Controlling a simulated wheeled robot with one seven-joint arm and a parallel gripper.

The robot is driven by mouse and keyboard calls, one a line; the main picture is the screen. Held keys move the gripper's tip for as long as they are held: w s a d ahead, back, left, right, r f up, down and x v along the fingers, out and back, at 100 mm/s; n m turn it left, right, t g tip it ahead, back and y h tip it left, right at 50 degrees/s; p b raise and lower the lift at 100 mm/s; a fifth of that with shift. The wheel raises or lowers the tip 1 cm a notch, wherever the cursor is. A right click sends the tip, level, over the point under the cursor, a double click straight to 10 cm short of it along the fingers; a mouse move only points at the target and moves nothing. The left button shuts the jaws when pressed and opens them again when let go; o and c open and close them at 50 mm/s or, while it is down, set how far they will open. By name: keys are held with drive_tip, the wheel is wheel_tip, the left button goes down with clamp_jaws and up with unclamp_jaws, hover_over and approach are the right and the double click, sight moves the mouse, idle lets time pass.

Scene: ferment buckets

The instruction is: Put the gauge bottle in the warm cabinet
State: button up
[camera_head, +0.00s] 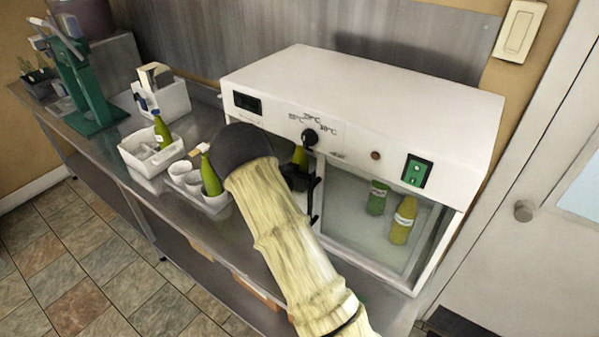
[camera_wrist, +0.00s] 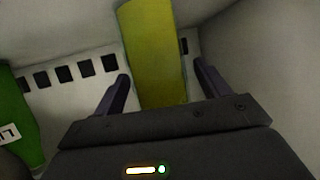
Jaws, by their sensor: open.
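The warm cabinet (camera_head: 365,105) is a white box with a dial, a small display and a green switch. Its glass front (camera_head: 350,215) shows the inside at the right; my arm covers much of the left. In the wrist view my gripper (camera_wrist: 161,72) is open, a finger on each side of a yellow-green bottle (camera_wrist: 152,35), with white cabinet walls around. This seems to be the bottle (camera_head: 300,156) partly seen beside my gripper in the head view. I see no gauge on it, so I cannot confirm it is the gauge bottle.
A green bottle (camera_head: 377,198) and a yellow bottle (camera_head: 403,220) stand in the cabinet's right part. A green labelled bottle (camera_wrist: 14,115) is at the wrist view's left. Left on the steel counter are trays with bottles (camera_head: 150,160) and a green stand (camera_head: 85,85).

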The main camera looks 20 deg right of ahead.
drive_tip(key=b+v, duration=0.2)
drive_tip(key=v, duration=1)
drive_tip(key=shift+r, duration=0.1)
drive_tip(key=s+a+r+n+g+y, duration=0.1)
drive_tip(key=s+a+n+g+y, duration=0.1)
drive_tip(key=s, duration=0.6)
drive_tip(key=s+a+n+g+y, duration=0.2)
drive_tip(key=s+n+y, duration=0.2)
drive_tip(key=s, duration=0.4)
drive_tip(key=s+a+r+n+g+y, duration=0.1)
drive_tip(key=s+n+g+y, duration=0.2)
drive_tip(key=s, duration=0.6)
drive_tip(key=shift+a+r+y, duration=0.3)
drive_tip(key=shift+a, duration=0.1)
